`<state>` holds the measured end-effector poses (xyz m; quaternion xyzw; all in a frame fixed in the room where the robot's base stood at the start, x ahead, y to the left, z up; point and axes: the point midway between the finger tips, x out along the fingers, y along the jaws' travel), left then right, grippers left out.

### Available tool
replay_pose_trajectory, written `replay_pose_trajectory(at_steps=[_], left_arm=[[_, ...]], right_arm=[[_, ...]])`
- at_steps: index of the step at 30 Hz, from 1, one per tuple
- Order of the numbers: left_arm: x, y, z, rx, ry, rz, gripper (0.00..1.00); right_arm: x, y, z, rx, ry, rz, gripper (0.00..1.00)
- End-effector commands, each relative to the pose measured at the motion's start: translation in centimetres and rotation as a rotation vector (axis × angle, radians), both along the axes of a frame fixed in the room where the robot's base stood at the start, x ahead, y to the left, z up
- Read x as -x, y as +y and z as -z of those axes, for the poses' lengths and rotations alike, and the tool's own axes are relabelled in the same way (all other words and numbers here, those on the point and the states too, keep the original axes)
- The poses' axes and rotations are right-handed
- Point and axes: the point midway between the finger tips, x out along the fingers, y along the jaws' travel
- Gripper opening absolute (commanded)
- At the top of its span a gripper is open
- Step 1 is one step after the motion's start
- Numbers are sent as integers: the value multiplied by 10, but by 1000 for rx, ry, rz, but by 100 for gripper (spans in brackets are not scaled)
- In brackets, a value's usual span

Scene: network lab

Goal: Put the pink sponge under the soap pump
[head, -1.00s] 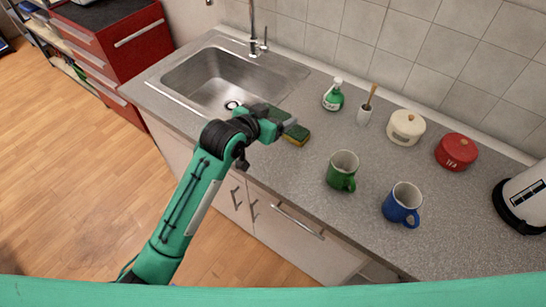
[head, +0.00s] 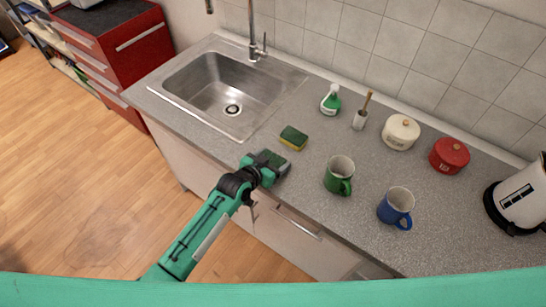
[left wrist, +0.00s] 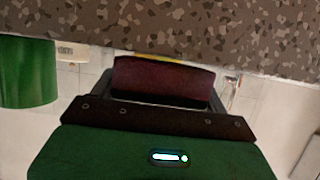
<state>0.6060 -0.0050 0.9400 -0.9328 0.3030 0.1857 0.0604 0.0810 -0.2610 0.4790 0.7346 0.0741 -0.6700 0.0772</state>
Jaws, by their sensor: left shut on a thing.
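The soap pump (head: 331,101) is a green bottle with a white top, upright on the counter near the wall. My left gripper (head: 272,163) is low over the counter's front edge, left of the green mug and apart from the pump. In the left wrist view my left gripper (left wrist: 163,98) is shut on a dark reddish block, which I take to be the pink sponge (left wrist: 163,78), shaded there. In the head view the gripper hides this sponge. My right gripper is in neither view.
A green-and-yellow sponge (head: 293,138) lies between my gripper and the pump. The sink (head: 225,85) is at left. A green mug (head: 339,175), a blue mug (head: 397,207), a brush holder (head: 360,120), a white pot (head: 401,132) and a red pot (head: 449,155) stand at right.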

Motion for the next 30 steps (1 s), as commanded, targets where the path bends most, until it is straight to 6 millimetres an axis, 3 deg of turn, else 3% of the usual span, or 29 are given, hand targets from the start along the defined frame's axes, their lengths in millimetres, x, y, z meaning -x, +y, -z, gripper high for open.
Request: replay_pose_trajectory(at_steps=[12,13,16,30], left_arm=[[0,0,6,0,0,1,52],[0,0,6,0,0,1,78],[0,0,5,0,0,1,98],[4,3,5,0,0,1,98]], right_arm=[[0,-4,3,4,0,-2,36],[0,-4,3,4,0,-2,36],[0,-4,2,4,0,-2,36],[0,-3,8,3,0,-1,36]])
